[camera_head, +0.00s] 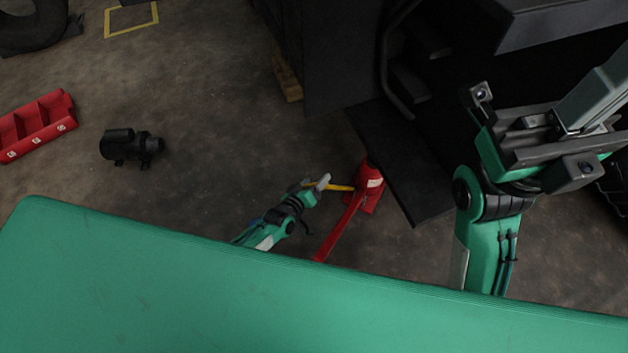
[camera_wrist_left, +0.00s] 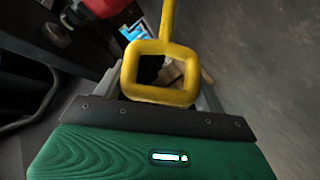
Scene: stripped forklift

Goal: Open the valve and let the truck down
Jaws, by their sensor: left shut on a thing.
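A red jack (camera_head: 368,188) stands on the floor beside the black truck (camera_head: 335,62), with its long red handle (camera_head: 338,228) slanting toward me. A yellow valve handle (camera_head: 340,188) sticks out from the jack to the left. It ends in a square loop (camera_wrist_left: 160,96) in the left wrist view. My left gripper (camera_head: 321,184) is at this loop end and shut on it. My right gripper (camera_head: 575,125) is raised at the right, in front of the truck, away from the jack; its jaw opening is unclear.
A wooden block (camera_head: 286,76) lies at the truck's lower edge. A black motor-like part (camera_head: 131,146) and a red bin (camera_head: 38,127) lie on the floor at left. My green body covers the front. Open concrete floor lies left of the jack.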

